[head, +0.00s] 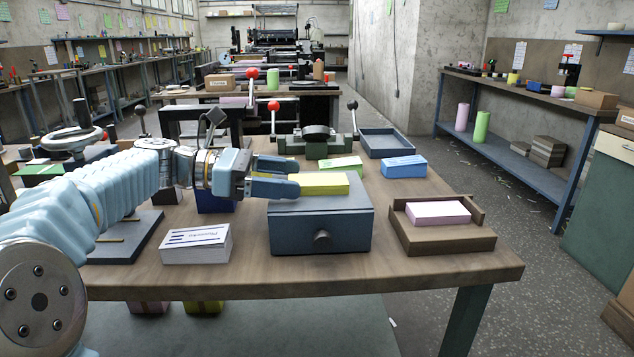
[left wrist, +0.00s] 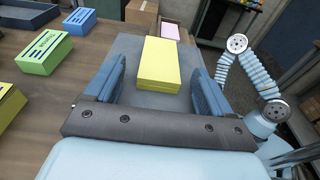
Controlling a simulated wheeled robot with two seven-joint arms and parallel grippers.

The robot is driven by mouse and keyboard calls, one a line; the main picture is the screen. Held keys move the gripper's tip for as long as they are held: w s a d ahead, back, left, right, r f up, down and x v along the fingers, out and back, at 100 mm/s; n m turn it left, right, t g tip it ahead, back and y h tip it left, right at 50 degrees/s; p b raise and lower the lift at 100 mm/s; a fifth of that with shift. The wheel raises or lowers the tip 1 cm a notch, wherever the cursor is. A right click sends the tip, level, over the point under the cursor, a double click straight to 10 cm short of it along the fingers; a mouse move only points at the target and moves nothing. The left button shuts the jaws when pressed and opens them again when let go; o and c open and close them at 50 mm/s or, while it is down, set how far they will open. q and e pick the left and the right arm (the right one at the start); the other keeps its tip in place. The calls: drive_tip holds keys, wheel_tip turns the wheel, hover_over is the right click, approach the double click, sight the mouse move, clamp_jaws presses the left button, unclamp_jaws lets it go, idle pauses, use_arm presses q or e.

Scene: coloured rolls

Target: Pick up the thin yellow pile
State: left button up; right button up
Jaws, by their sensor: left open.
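A yellow pile (head: 325,183) lies flat on top of a blue-grey box with a drawer knob (head: 320,226). My left gripper (head: 297,176) is open at the pile's left end in the head view. In the left wrist view the yellow pile (left wrist: 159,65) lies lengthwise between the two open fingers (left wrist: 157,66), with a gap on each side. Its near end is within the fingers and its far end reaches past the tips. A second yellow pile (left wrist: 8,104) shows at the left edge of the left wrist view, on the table. My right gripper is not seen.
On the wooden table (head: 420,274) are a white pile (head: 196,244), a pink pile (head: 437,212) in a wooden tray (head: 440,241), a blue pile (head: 404,167) and a green pile (head: 340,163). A blue tray (head: 386,143) and a lever press (head: 316,145) stand behind.

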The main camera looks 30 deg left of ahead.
sight(308, 179)
use_arm(q)
drive_tip(key=x, duration=0.3)
drive_tip(key=shift+w+d, duration=0.1)
drive_tip(key=shift+d, duration=0.15)
drive_tip(key=shift+c, duration=0.5)
drive_tip(key=c, duration=1)
